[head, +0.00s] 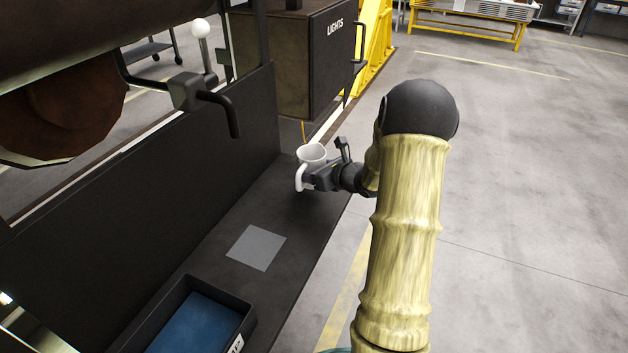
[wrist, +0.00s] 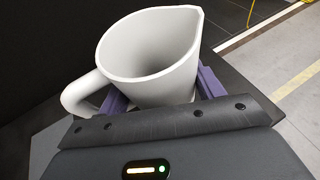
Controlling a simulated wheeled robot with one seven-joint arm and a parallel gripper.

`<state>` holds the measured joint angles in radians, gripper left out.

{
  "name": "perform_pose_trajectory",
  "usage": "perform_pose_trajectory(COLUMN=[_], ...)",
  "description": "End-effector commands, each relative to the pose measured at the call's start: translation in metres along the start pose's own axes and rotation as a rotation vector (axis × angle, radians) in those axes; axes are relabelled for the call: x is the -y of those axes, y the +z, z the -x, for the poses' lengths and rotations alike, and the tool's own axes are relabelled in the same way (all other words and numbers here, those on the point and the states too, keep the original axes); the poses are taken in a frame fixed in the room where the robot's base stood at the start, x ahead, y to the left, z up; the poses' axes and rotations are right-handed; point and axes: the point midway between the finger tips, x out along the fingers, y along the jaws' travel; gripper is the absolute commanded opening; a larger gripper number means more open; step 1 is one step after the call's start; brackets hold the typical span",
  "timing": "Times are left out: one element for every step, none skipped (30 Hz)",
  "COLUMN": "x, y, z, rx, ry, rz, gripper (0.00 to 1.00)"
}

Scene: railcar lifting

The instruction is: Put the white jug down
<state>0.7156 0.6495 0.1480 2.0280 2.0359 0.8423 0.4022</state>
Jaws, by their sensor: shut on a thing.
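The white jug (head: 312,153) is near the far end of the dark shelf (head: 222,219), with its handle toward the left front. My gripper (head: 309,178) is shut on the jug from the right. In the wrist view the jug (wrist: 150,55) stands upright between the two purple fingers, its open mouth showing and its handle at the left. My gripper (wrist: 160,92) hides the jug's lower part. I cannot tell whether the jug's base touches the shelf.
A grey square plate (head: 256,248) lies flat on the shelf, nearer than the jug. A black bin (head: 243,322) with a blue inside stands at the near end. A dark wall (head: 150,170) runs along the shelf's left side. A box marked LIGHTS (head: 300,70) stands beyond. Open floor lies right.

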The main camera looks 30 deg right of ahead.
Motion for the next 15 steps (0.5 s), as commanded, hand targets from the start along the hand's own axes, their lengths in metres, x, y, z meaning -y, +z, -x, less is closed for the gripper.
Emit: perform_pose_trajectory(x=[0.0, 0.0, 0.0, 0.0, 0.0, 0.0, 0.0, 0.0, 0.0, 0.0, 0.0, 0.0, 0.0, 0.0, 0.0], y=[-0.003, -0.005, -0.01, -0.013, -0.017, -0.022, -0.026, -0.029, -0.032, -0.033, -0.034, -0.034, -0.034, -0.034, -0.034], z=[-0.001, -0.002, -0.004, -0.005, -0.007, -0.009, -0.011, -0.012, -0.013, -0.014, -0.014, -0.014, -0.014, -0.014, -0.014], rx=[-0.001, -0.002, -0.002, -0.002, -0.002, -0.003, -0.003, -0.002, -0.001, 0.0, 0.0, 0.001, 0.001, 0.001, 0.001], ry=[0.001, 0.001, 0.001, 0.001, 0.001, 0.002, 0.001, 0.001, 0.0, 0.0, 0.0, -0.001, -0.001, -0.001, -0.001], rz=[-0.001, -0.003, -0.004, -0.004, -0.005, -0.004, -0.005, -0.005, -0.003, -0.002, -0.002, -0.001, 0.0, 0.0, 0.0], gripper=[0.38, 0.38, 0.38, 0.38, 0.38, 0.38, 0.38, 0.38, 0.38, 0.38, 0.38, 0.38, 0.38, 0.38, 0.38])
